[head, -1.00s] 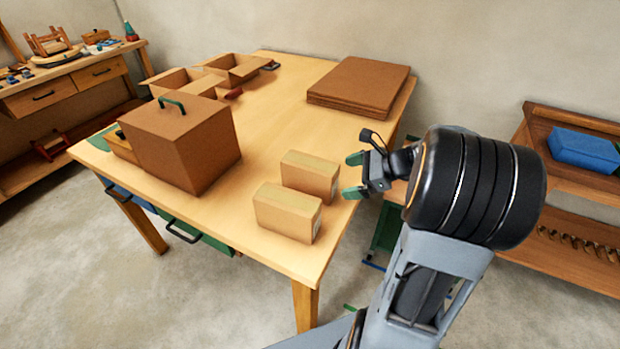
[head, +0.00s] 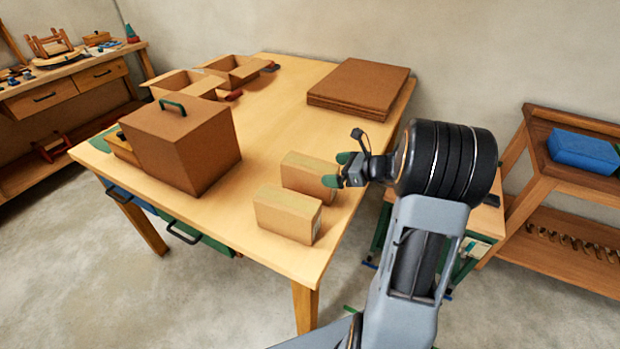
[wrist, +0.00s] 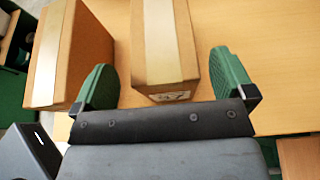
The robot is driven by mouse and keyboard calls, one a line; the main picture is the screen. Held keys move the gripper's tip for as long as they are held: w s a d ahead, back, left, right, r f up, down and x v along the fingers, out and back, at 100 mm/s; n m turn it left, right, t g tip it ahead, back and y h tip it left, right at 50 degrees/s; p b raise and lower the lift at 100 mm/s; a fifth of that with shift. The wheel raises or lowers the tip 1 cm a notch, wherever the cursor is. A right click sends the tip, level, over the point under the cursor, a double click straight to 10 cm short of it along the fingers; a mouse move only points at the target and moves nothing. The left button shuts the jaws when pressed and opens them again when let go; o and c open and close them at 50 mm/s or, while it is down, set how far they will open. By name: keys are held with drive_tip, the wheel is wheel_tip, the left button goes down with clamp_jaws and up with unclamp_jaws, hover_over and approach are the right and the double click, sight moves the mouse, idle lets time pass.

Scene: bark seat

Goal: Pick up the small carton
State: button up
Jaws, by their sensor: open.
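Two small tan cartons stand upright near the right front of the wooden table: a nearer carton (head: 287,214) and a farther carton (head: 305,172). My gripper (head: 334,169) is open, with green fingers, at the right end of the farther carton. In the wrist view my gripper (wrist: 165,88) has one finger on each side of the farther carton (wrist: 162,45), whose labelled end faces the palm. I cannot tell whether the fingers touch it. The nearer carton (wrist: 72,55) lies just outside the left finger.
A big brown box with a green handle (head: 180,145) stands left on the table. Open boxes (head: 185,83) are at the back left, and a stack of brown sheets (head: 358,85) at the back right. The table middle (head: 275,110) is clear. A shelf with a blue case (head: 583,151) stands right.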

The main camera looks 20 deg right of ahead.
sight(324, 168)
drive_tip(key=shift+x, duration=1.95)
drive_tip(key=shift+d, duration=0.1)
drive_tip(key=shift+r, duration=0.1)
drive_tip(key=c, duration=1.3)
drive_tip(key=shift+c, duration=0.4)
drive_tip(key=shift+w+r, duration=0.1)
drive_tip(key=shift+r, duration=0.05)
